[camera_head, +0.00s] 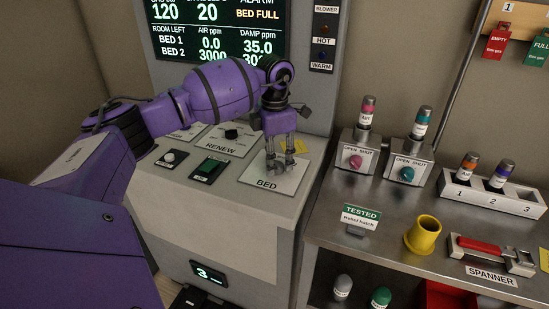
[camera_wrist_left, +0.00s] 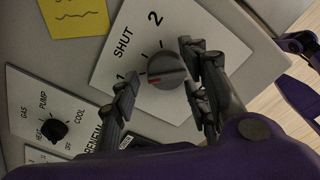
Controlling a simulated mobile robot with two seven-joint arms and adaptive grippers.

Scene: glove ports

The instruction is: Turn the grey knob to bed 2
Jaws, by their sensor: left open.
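The grey knob (camera_wrist_left: 168,68) sits on a white plate (camera_wrist_left: 112,60) marked 1, SHUT and 2 in the left wrist view. Its red mark is at the end of its ridge on the side of the 1, away from the 2. My left gripper (camera_wrist_left: 158,80) is open, with its fingers on either side of the knob; I cannot tell whether they touch it. In the head view my left gripper (camera_head: 280,163) points down over the plate labelled BED (camera_head: 268,184), and its fingers hide most of the knob.
A RENEW plate with a black knob (camera_wrist_left: 54,131) is beside the BED plate. A yellow note (camera_wrist_left: 75,15) lies behind it. The screen (camera_head: 215,30) reads BED FULL. A steel bench to the right holds two OPEN/SHUT valves (camera_head: 355,162) and a yellow cup (camera_head: 424,236).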

